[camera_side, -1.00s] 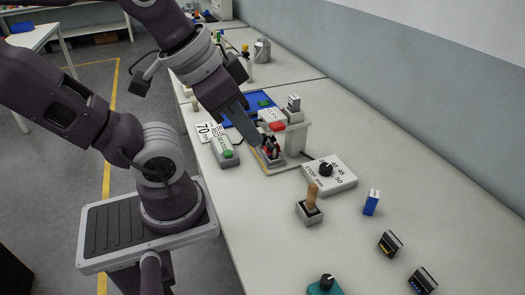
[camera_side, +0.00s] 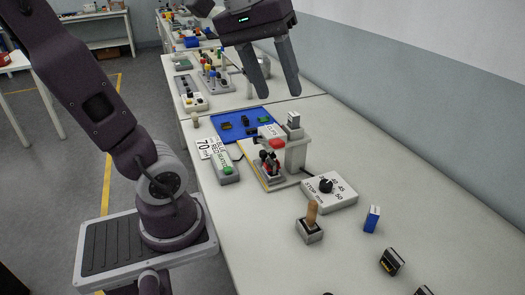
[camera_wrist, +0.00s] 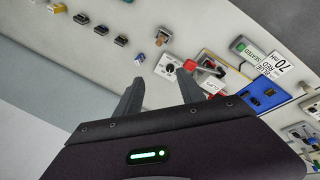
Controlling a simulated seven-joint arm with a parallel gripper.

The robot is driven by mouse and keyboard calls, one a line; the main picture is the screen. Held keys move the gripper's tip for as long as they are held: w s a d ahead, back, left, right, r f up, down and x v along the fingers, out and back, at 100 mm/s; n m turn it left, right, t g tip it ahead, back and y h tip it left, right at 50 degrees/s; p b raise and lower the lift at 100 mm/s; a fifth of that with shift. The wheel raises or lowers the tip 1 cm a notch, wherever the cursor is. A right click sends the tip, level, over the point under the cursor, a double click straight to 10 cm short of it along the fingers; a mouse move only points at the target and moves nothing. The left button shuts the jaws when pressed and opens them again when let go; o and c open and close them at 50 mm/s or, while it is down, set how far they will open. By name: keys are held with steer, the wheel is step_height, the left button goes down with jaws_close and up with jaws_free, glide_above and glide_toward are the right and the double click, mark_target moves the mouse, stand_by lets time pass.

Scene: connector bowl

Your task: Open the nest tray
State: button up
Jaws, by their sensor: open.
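The press fixture (camera_side: 297,150) stands on the bench, a grey post on a pale base plate with a yellow edge. At its front sits the nest tray (camera_side: 269,177), a small grey holder with red and black parts on top. I cannot tell how far the tray is slid out. The fixture's red cap (camera_side: 277,143) is behind the tray and also shows in the wrist view (camera_wrist: 207,64). My gripper (camera_side: 280,94) is open and empty, well above the bench and apart from the fixture. Its two spread fingers also show in the wrist view (camera_wrist: 160,82).
A STOP mm dial box (camera_side: 328,192) is right of the fixture, and a green-button box (camera_side: 224,168) is left. A blue tray (camera_side: 232,130) with small parts lies behind. A wooden-handled lever (camera_side: 310,226) and a blue box (camera_side: 371,219) stand nearer.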

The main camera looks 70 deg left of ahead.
steer(key=w+a+n+h, duration=0.1)
steer(key=w+a+n, duration=0.5)
steer(key=a+n, duration=0.4)
steer(key=n+h, duration=0.1)
steer(key=n, duration=0.8)
glide_above(263, 151)
steer(key=s+a, duration=0.2)
step_height(263, 151, down, 3)
steer(key=shift+g, duration=0.3)
steer(key=f, duration=0.9)
steer(key=w+d+f, duration=0.1)
steer(key=f, duration=0.9)
steer(key=d+f, duration=0.1)
steer(key=f, duration=0.9)
steer(key=shift+w+f, duration=0.1)
steer(key=shift+w, duration=0.2)
steer(key=shift+c, duration=0.3)
jaws_close()
steer(key=shift+a, duration=0.1)
